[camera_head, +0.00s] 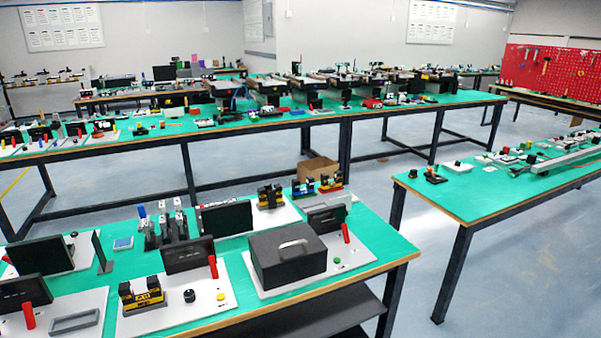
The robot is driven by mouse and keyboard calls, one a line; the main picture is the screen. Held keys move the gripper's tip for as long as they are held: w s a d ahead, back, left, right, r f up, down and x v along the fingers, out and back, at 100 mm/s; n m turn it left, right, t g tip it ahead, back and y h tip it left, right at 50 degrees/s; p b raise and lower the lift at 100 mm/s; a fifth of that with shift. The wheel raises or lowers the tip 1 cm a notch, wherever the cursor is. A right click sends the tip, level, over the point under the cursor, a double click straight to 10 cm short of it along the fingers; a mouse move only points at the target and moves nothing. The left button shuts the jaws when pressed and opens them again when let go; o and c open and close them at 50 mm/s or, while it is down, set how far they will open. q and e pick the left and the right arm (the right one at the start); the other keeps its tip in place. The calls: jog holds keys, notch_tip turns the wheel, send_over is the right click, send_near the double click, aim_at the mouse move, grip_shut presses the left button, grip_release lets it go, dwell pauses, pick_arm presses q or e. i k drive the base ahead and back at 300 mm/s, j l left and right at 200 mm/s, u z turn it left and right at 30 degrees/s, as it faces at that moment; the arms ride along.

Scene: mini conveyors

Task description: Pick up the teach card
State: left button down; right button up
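I cannot identify the teach card with certainty in the head view. A small flat blue-and-grey rectangle (123,243) lies on the green top of the near table, left of the upright grey pieces. It is too small to tell whether it is the teach card. Neither of my grippers is in view.
The near green table (343,207) holds white boards, dark panels, red cylinders and a black case (287,256) with a grey handle. Another green table (446,194) stands at the right. Long benches with conveyors (320,77) run behind. Clear floor (340,190) lies between the tables.

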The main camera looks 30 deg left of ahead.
aim_at(163, 205)
jog(key=u, duration=1.75)
